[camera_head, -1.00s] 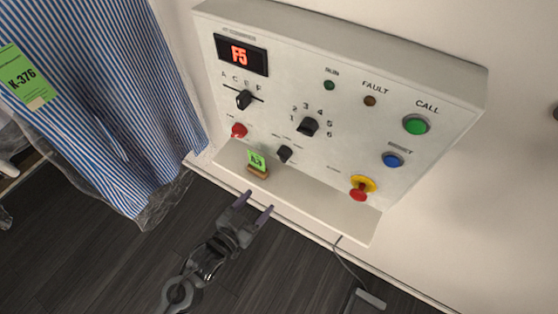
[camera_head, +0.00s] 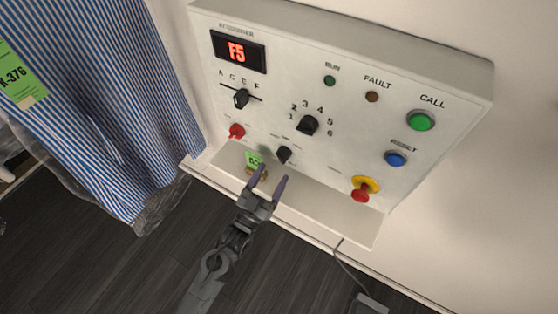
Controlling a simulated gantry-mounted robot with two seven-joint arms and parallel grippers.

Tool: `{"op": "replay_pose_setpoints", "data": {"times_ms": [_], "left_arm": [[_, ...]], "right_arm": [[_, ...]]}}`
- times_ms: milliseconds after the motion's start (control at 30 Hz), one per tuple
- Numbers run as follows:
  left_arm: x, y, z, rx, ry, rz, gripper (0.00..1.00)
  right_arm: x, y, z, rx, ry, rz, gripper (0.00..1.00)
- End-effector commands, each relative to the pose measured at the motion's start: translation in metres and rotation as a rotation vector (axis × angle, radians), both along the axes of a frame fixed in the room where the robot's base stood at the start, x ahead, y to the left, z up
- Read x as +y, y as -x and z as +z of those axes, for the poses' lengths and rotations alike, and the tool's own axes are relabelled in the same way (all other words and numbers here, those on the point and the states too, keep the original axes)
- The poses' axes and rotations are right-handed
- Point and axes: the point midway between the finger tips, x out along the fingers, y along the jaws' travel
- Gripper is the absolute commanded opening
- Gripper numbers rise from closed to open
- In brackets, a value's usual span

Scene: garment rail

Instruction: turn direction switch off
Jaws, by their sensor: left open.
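The control panel (camera_head: 335,180) is a pale box on the wall. A small black rotary knob (camera_head: 284,154) sits low on its face, with lettering too small to read; it looks like the direction switch, but I cannot confirm that or its setting. My left gripper (camera_head: 270,180) is open and empty, its two purple fingers pointing up at the panel just below this knob, over the panel's lower ledge. It looks apart from the knob. My right gripper is not in view.
A red button (camera_head: 237,131), two larger knobs (camera_head: 308,125) (camera_head: 241,98) and a yellow-red emergency stop (camera_head: 364,188) are around. A striped garment (camera_head: 120,100) hangs at left.

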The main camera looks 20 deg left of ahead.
Motion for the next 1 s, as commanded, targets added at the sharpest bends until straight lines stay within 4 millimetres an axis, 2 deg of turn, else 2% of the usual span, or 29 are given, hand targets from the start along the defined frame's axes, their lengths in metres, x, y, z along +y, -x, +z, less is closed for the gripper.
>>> {"op": "replay_pose_setpoints", "data": {"times_ms": [100, 300, 500, 767, 867, 1000], "left_arm": [[-0.003, -0.018, 0.008, -0.002, 0.000, 0.000, 0.68], [-0.006, -0.039, 0.016, 0.000, 0.000, 0.000, 0.68], [-0.007, -0.047, 0.019, 0.001, 0.000, 0.000, 0.68], [-0.007, -0.048, 0.020, 0.001, 0.000, 0.000, 0.68], [-0.007, -0.047, 0.020, 0.001, 0.000, 0.000, 0.56], [-0.007, -0.047, 0.019, 0.001, 0.000, 0.000, 0.34]], "right_arm": [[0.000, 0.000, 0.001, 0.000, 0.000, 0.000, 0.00], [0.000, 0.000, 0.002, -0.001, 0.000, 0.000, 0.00], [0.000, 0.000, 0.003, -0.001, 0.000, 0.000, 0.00], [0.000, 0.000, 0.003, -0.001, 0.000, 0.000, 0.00], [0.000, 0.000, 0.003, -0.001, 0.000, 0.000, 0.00], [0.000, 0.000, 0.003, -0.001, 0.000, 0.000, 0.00]]}}
